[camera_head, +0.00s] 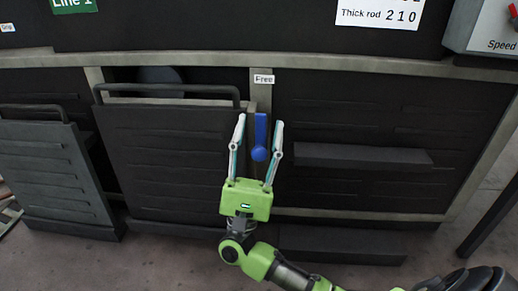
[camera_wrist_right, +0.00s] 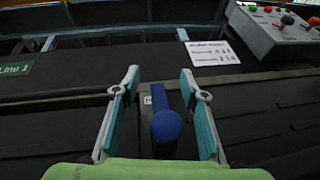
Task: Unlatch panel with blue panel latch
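The blue panel latch (camera_head: 261,132) is an upright blue bar with a round knob at its lower end, on the frame post right of a dark panel (camera_head: 165,160). A small "Free" label sits just above it. My right gripper (camera_head: 259,122) is open, with its fingers pointing up on either side of the latch. In the right wrist view the blue knob (camera_wrist_right: 167,126) lies between the two spread fingers, with a visible gap on each side. No contact shows. My left gripper is not in view.
The dark panel has a handle bar along its top and leans slightly outward from the frame. Another dark panel (camera_head: 45,165) stands tilted at the left. A ledge (camera_head: 362,156) juts out to the right of the latch. A grey control box (camera_head: 488,28) is at the upper right.

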